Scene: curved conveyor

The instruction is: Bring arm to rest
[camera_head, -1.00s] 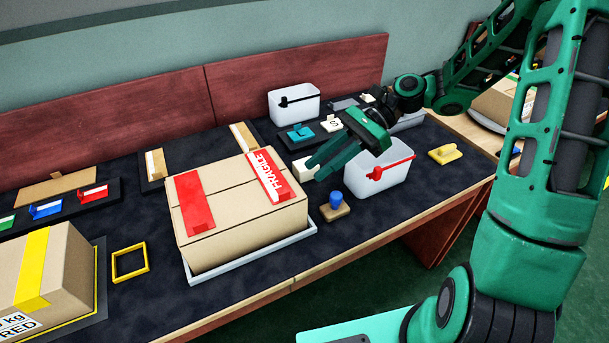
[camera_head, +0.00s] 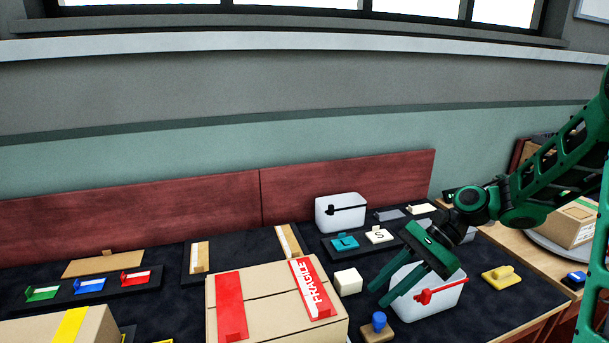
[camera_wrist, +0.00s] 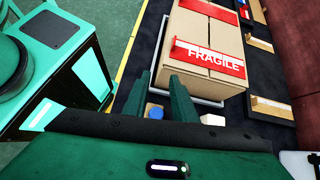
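My gripper (camera_head: 379,297) hangs in the air over the right part of the dark table top, in front of the white bin with a red handle (camera_head: 442,300) in the head view. Its two green fingers point down and to the left. In the wrist view the fingers (camera_wrist: 160,82) are apart with nothing between them, and the blue-knobbed stamp (camera_wrist: 155,112) shows through the gap below. My arm is still bent and reaches in from the right.
A taped FRAGILE carton (camera_head: 270,307) stands left of my gripper, with a white cube (camera_head: 348,281) behind the fingers. A white bin with a black handle (camera_head: 341,212) stands at the back. A yellow block (camera_head: 501,276) lies to the right. A red-brown panel (camera_head: 130,222) borders the table's back.

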